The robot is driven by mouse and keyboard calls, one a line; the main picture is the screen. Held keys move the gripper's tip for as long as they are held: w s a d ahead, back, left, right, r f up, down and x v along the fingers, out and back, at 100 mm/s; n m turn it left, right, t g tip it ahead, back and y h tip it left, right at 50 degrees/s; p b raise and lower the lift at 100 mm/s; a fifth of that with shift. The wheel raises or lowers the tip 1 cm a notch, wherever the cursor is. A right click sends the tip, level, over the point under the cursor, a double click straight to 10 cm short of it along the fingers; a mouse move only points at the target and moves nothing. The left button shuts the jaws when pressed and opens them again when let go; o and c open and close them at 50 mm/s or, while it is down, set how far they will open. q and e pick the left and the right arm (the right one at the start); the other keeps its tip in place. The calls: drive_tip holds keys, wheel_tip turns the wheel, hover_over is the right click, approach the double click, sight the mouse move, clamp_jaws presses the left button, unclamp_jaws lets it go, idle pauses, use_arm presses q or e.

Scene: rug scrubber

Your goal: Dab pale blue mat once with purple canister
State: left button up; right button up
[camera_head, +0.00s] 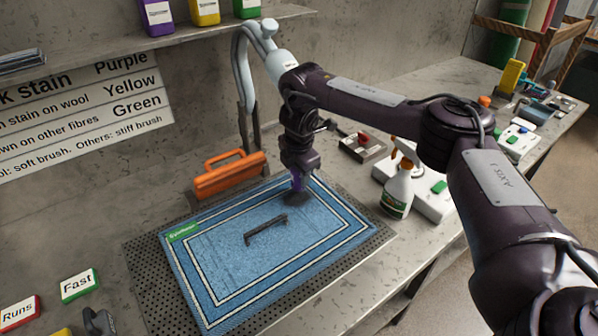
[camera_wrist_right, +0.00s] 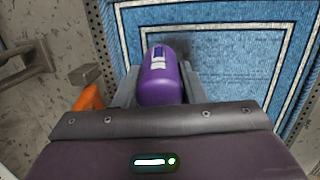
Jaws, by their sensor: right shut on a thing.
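The pale blue mat (camera_head: 215,292) with white border lines lies on a dark perforated tray (camera_head: 152,283); it also shows in the wrist view (camera_wrist_right: 225,65). My right gripper (camera_head: 298,172) is shut on the purple canister (camera_head: 297,183), above the mat's far right part. In the wrist view the canister (camera_wrist_right: 160,78) sits between the two grey fingers, its end pointing toward the mat. A dark patch (camera_head: 297,198) shows on the mat right by the canister's end. I cannot tell whether the canister touches the mat. My left gripper is not in view.
A spray bottle (camera_head: 398,190) stands to the right. Coloured containers (camera_head: 205,12) stand on the shelf above. Fast and Runs blocks (camera_head: 79,285) lie front left.

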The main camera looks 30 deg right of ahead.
drive_tip(key=shift+f+b, duration=0.3)
drive_tip(key=shift+f, duration=0.45)
idle(0.3)
drive_tip(key=shift+s+f+p, duration=0.25)
drive_tip(key=shift+p, duration=0.05)
idle(1.6)
drive_tip(key=shift+r, duration=0.15)
drive_tip(key=shift+w+r+p, duration=0.2)
drive_tip(key=shift+r+p, duration=0.65)
drive_tip(key=shift+p, duration=0.1)
wheel_tip(320, 180, up, 6)
drive_tip(key=p, duration=0.5)
drive_tip(key=shift+f, duration=0.25)
drive_tip(key=shift+f, duration=0.1)
